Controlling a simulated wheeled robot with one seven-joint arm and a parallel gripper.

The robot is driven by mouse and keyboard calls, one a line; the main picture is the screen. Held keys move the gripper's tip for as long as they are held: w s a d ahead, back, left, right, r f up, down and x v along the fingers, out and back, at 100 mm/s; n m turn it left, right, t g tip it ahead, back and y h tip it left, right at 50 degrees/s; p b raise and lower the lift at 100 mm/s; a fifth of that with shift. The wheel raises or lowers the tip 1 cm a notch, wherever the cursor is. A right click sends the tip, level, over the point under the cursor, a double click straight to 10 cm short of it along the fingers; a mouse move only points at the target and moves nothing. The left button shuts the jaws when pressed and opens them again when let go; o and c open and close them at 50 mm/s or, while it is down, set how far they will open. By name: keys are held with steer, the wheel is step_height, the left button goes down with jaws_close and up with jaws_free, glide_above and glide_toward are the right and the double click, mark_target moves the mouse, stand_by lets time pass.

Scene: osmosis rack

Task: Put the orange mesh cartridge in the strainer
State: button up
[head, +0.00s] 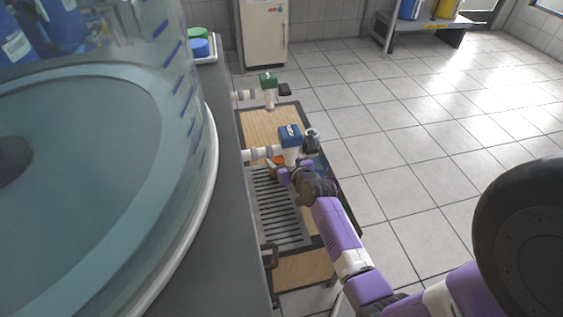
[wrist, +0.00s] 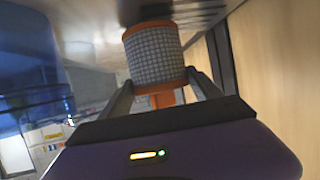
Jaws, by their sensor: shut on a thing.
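The orange mesh cartridge (wrist: 155,55) is a grey mesh cylinder with orange end rims and an orange stem. In the wrist view its stem end is between the two fingers of my gripper (wrist: 161,88), which is shut on it. In the head view a bit of orange (head: 278,160) shows at my gripper (head: 279,169), just below a blue-capped white fitting (head: 290,148) on a pipe. A green-capped white fitting (head: 269,92) is farther back. I cannot tell for sure which fitting is the strainer. The cartridge's far end is close to a grey surface in the wrist view.
A slatted grey grate (head: 277,208) lies on the wooden bench (head: 268,124) below my gripper. A large clear tank (head: 170,130) fills the left. A dark jug-like item (head: 311,143) stands right of the blue-capped fitting. The tiled floor at right is free.

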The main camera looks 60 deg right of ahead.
steer(key=shift+f, duration=0.35)
steer(key=shift+f, duration=0.2)
steer(key=o, duration=1.4)
